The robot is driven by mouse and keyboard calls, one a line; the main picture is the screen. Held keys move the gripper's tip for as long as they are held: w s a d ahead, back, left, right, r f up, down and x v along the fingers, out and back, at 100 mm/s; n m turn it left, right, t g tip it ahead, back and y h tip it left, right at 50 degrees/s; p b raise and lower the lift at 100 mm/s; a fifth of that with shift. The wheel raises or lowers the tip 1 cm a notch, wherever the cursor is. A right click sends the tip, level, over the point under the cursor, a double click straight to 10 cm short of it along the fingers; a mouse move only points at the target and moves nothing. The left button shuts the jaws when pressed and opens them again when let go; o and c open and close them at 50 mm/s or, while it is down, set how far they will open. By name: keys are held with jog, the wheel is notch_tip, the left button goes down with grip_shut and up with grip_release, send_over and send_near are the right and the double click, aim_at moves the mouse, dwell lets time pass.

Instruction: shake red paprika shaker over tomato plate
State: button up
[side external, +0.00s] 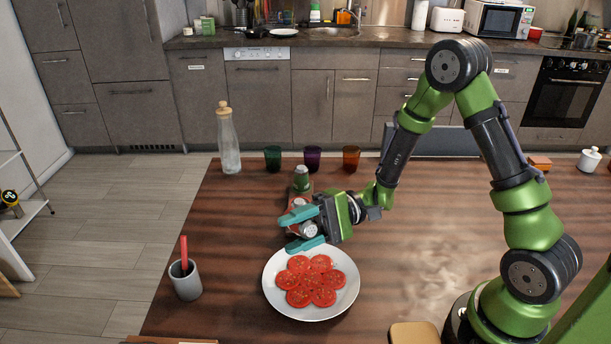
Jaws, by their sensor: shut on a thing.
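The white tomato plate (271,290) lies on the wooden table, with several red tomato slices (312,281) in a ring on it. My gripper (293,232) is above and behind the plate's far rim, turned sideways with its teal fingers pointing left. It is shut on a small shaker with a grey cap (309,229), which appears to be the red paprika shaker. The shaker looks tilted, and the fingers partly hide its body. I cannot tell whether any paprika is on the slices.
A green shaker (302,181) stands just behind my gripper, with something red partly hidden near it. A corked glass bottle (228,142) and green (272,158), purple (312,158) and orange (351,158) glasses line the far edge. A grey cup (186,283) stands at left.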

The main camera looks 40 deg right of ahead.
notch_tip(320, 180, down, 4)
jog(key=n, duration=0.8)
dwell(2.5)
jog(key=m, duration=0.4)
jog(key=shift+r, duration=0.4)
jog(key=shift+m, duration=0.9)
